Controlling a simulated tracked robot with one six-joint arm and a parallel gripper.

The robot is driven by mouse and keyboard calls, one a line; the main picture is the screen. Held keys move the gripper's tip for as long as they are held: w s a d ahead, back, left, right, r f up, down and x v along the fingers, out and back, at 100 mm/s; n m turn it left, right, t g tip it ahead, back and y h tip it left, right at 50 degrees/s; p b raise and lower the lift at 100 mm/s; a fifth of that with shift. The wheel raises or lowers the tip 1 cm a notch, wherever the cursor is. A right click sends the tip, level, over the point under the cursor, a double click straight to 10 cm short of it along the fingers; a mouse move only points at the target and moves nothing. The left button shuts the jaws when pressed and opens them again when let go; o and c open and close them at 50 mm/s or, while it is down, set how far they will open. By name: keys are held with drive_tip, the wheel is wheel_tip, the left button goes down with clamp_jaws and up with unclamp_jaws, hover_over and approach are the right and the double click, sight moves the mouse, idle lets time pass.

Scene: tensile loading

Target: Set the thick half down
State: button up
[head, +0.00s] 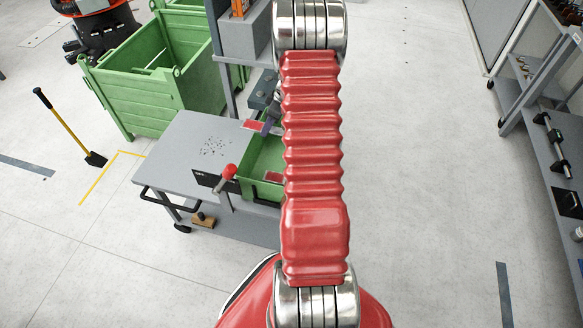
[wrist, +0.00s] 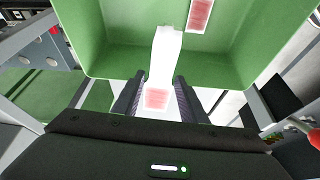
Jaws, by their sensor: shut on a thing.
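In the wrist view, my gripper (wrist: 159,82) is shut on a pale, almost white specimen half (wrist: 167,50), which I take to be the thick half. It has a reddish patch between the dark fingers, and its far end points over the green tray (wrist: 113,58). Another piece with a red patch (wrist: 200,14) lies in the tray near the top of the view. In the head view, the tray (head: 254,178) stands on the grey cart, and a red-marked piece (head: 273,177) shows inside it.
The grey cart top (head: 185,150) is mostly clear left of the tray, with a red-knobbed lever (head: 229,172) at the tray's near side. Large green bins (head: 135,95) are at the back left, and a bench (head: 560,165) is at right.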

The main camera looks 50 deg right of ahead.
drive_tip(key=s+d+f, duration=0.5)
drive_tip(key=s+d, duration=0.1)
drive_tip(key=d, duration=0.1)
drive_tip(key=shift+s+d+n, duration=0.3)
drive_tip(key=shift+s+d, duration=0.05)
wheel_tip(320, 180, down, 6)
drive_tip(key=shift+f, duration=0.15)
drive_tip(key=shift+f, duration=1.8)
drive_tip(key=shift+f, duration=0.6)
drive_tip(key=o, duration=1.2)
drive_tip(key=shift+c, duration=0.2)
